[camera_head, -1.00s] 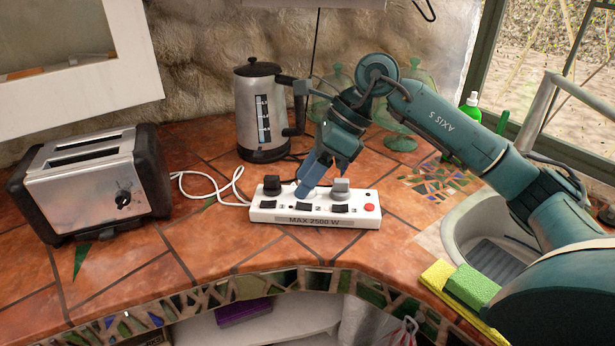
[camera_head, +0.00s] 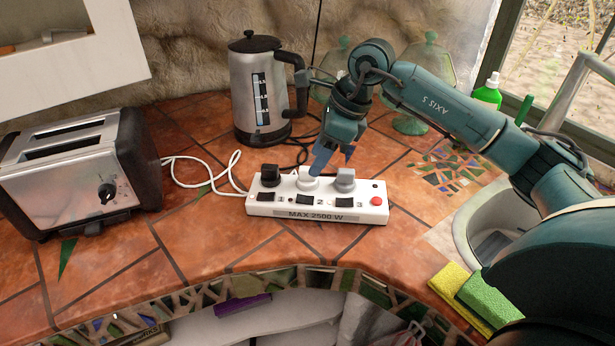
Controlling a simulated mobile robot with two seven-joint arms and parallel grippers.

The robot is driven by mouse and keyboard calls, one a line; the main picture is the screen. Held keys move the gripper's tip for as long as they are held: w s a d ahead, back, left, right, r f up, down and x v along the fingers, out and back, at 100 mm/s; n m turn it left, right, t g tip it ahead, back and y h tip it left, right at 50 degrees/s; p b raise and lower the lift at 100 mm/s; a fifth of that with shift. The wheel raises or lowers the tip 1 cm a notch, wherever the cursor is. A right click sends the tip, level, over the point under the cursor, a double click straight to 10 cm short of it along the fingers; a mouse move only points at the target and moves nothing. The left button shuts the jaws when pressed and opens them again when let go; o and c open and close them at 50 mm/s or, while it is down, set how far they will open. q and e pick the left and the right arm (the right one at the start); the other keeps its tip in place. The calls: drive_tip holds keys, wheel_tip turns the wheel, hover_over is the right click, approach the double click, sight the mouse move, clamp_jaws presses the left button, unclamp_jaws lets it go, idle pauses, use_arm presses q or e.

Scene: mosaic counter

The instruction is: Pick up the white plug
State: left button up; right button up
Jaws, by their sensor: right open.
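A white power strip (camera_head: 310,216) marked "MAX 2500 W" lies on the tiled counter, with a red button at its right end. My right gripper (camera_head: 331,167) is open, pointing down just above and behind the strip. One blue finger overlaps the top of the white plug in the picture; whether it touches cannot be told. My left gripper is not in view.
A steel kettle (camera_head: 258,92) stands behind the strip, and a toaster (camera_head: 75,170) stands at the left. White cable lies between them. Green glass jars (camera_head: 427,70) stand behind my right arm. A sink and sponges (camera_head: 490,300) are at the right.

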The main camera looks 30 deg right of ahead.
sight(308, 168)
drive_tip(key=p+x, duration=0.1)
drive_tip(key=x, duration=0.4)
drive_tip(key=shift+w+a+f, duration=0.1)
drive_tip(key=shift+w+a, duration=0.1)
drive_tip(key=c, duration=0.8)
